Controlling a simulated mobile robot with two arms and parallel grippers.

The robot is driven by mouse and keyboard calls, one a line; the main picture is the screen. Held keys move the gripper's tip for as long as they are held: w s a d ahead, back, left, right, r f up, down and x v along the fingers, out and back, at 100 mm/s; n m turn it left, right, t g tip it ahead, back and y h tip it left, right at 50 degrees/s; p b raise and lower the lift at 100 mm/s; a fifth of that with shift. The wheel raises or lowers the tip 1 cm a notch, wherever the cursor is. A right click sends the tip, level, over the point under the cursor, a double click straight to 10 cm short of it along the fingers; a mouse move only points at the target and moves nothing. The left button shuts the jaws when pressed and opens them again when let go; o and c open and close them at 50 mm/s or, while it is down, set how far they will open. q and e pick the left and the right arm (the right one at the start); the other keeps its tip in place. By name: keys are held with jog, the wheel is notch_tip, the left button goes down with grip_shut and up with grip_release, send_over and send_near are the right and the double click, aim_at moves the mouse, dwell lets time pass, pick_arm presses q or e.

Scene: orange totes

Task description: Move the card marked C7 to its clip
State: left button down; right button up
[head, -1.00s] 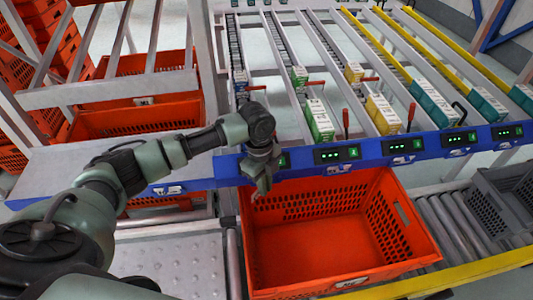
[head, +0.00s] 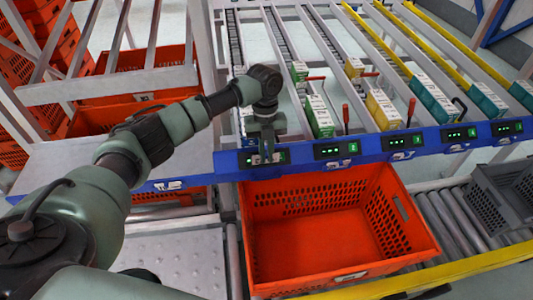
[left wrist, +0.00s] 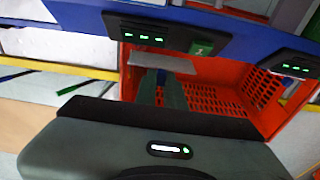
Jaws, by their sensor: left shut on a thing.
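My left gripper (head: 266,156) is at the front face of the blue rail (head: 395,143), beside the leftmost green-lit display (head: 280,157). In the left wrist view its two greenish fingers (left wrist: 160,92) reach toward the underside of the rail, below a display (left wrist: 160,38). They are shut on a thin pale card (left wrist: 160,62). I cannot read a mark on it. The clip behind the gripper is hidden in the head view. My right gripper is not in view.
An empty orange tote (head: 330,268) stands below the rail. Cartons such as a green-and-white one (head: 319,117) and a yellow one (head: 383,110) sit in the lanes behind. A grey crate (head: 500,197) is at right. Small white labels (head: 340,164) hang along the rail.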

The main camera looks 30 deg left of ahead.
aim_at(267, 169)
pick_arm(q)
jog(key=shift+f+b, duration=1.4)
jog(key=shift+f, duration=0.65)
jog(key=shift+p, duration=0.65)
jog(key=shift+f+b, duration=0.85)
jog(key=shift+f, duration=0.7)
jog(key=c, duration=1.4)
grip_release()
jog(key=shift+c, duration=0.2)
